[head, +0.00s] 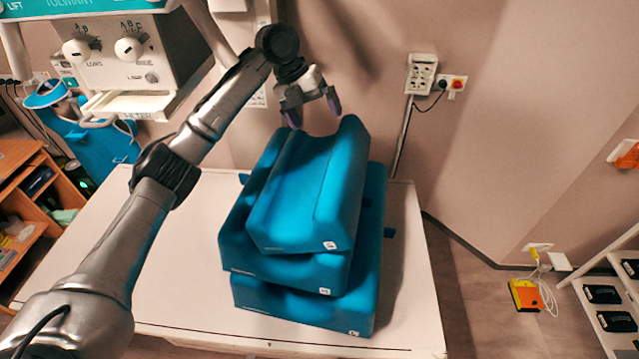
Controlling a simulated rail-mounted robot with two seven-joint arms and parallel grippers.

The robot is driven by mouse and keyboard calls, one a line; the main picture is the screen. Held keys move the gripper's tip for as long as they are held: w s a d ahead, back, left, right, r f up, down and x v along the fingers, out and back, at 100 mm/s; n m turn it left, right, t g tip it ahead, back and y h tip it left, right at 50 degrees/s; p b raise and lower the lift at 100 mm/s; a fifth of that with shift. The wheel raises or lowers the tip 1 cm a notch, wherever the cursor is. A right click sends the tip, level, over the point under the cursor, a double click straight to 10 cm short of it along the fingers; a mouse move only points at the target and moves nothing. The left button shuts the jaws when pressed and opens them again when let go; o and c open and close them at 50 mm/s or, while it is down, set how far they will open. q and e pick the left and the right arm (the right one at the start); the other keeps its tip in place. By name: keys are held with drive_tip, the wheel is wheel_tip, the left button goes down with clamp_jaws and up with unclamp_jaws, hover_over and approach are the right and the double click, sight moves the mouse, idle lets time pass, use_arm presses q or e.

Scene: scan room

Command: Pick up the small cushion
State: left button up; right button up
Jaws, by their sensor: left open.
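Several teal cushions lie stacked on a white table (410,290). The small cushion (300,195) is on top, with a groove along its length and a white label on its near end. A larger cushion (235,245) lies under it and the largest (368,270) is at the bottom. My left gripper (314,120) is open at the far end of the small cushion, its purple-tipped fingers pointing down. Nothing shows between the fingers. I cannot tell whether they touch the cushion. My right gripper is not in view.
A machine with white knobs (128,48) hangs at the upper left. A wall socket box (421,73) is behind the table. A wooden shelf (20,160) stands at the left and a white rack (600,285) at the right. The table's right strip is bare.

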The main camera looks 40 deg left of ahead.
sight(335, 155)
use_arm(q)
drive_tip(key=p+x, duration=0.1)
drive_tip(key=x, duration=0.7)
drive_tip(key=shift+d+f+p, duration=0.3)
drive_tip(key=shift+f+p, duration=0.05)
drive_tip(key=shift+f, duration=0.15)
drive_tip(key=x, duration=0.1)
drive_tip(key=p+x, duration=0.1)
drive_tip(key=x, duration=0.1)
drive_tip(key=shift+s+d+f, duration=0.1)
drive_tip(key=shift+s+d, duration=0.1)
drive_tip(key=shift+w+d+f, duration=0.1)
drive_tip(key=shift+d+f, duration=0.1)
drive_tip(key=shift+f, duration=0.25)
drive_tip(key=c, duration=1.2)
drive_tip(key=shift+c, duration=0.4)
drive_tip(key=shift+r, duration=0.1)
